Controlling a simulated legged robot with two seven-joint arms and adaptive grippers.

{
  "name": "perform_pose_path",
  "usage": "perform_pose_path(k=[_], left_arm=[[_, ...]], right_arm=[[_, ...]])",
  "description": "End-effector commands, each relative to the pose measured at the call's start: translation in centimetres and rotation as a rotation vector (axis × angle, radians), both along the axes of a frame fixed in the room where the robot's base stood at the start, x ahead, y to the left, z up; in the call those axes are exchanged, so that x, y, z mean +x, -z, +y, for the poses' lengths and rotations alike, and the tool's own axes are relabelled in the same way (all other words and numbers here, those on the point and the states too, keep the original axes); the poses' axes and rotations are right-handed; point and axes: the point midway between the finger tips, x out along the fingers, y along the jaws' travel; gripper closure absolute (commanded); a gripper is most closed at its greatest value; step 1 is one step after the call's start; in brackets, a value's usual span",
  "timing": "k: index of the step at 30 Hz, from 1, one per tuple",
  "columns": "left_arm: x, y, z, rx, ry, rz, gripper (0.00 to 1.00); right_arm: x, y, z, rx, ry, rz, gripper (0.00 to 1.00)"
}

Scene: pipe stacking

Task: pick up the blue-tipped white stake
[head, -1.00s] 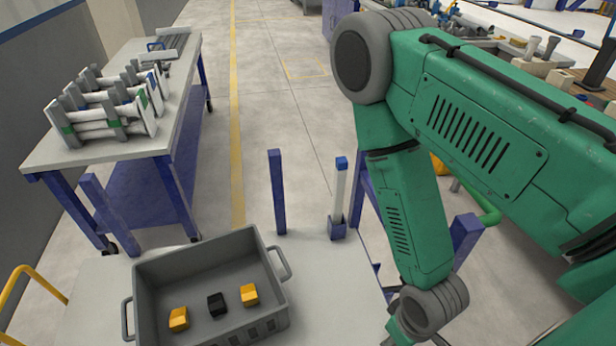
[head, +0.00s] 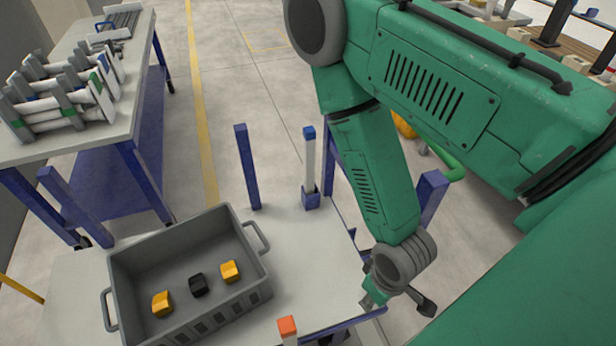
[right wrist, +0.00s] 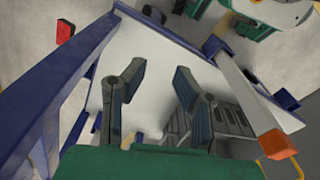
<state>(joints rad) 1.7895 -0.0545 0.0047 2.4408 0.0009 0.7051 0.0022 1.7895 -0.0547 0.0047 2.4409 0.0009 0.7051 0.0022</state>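The blue-tipped white stake (head: 310,160) stands upright in a blue socket at the table's far right corner in the head view. I cannot tell it for certain in the right wrist view. My right arm comes in from the right, and its wrist is to the right of and nearer than the stake, over the table's right edge. In the right wrist view my right gripper (right wrist: 160,75) is open, with nothing between its two fingers. Its fingers are hardly visible in the head view. My left gripper is not in view.
A grey crate (head: 128,270) with two yellow blocks and a black one stands on the table. An orange-tipped stake (head: 288,327) is at the near edge; it also shows in the right wrist view (right wrist: 277,144). A blue post (head: 247,165) stands left of the blue-tipped stake.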

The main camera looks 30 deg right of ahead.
Motion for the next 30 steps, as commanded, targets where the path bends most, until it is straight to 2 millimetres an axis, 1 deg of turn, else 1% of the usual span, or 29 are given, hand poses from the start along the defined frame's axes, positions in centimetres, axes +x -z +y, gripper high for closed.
perform_pose_path(k=[8,9,11,13,14,17,18,19,20,21,23,24,27,30], left_arm=[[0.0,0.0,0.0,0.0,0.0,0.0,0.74],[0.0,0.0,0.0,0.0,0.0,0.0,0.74],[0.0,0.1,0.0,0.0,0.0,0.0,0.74],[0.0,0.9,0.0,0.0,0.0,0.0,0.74],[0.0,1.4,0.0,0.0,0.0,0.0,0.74],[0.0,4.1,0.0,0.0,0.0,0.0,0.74],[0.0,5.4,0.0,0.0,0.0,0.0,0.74],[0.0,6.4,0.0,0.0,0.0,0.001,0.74],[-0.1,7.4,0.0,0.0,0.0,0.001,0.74],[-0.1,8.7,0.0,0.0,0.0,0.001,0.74],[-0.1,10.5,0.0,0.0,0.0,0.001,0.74],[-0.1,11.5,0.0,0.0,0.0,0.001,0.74],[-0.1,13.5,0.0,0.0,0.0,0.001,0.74],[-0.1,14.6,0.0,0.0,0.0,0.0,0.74]], right_arm=[[0.0,0.0,0.0,0.0,0.0,0.0,0.74],[0.0,0.0,0.0,0.0,0.0,0.0,0.71],[0.2,0.1,0.0,0.0,0.002,-0.007,0.5],[1.4,0.7,-0.1,0.004,0.01,-0.055,0.5],[2.5,1.1,-0.2,0.006,0.015,-0.09,0.5],[8.4,2.5,-0.8,0.014,0.049,-0.286,0.5],[11.4,2.9,-1.3,0.014,0.066,-0.391,0.5],[13.8,2.9,-1.8,0.012,0.079,-0.475,0.5],[16.1,2.7,-2.4,0.008,0.094,-0.561,0.5],[18.9,2.2,-3.3,0.0,0.115,-0.674,0.5],[22.7,1.0,-4.7,-0.019,0.143,-0.837,0.5],[24.8,0.0,-5.7,-0.033,0.163,-0.938,0.5],[28.5,-2.8,-8.1,-0.074,0.203,-1.149,0.5],[30.3,-5.1,-9.7,-0.107,0.233,-1.288,0.5]])
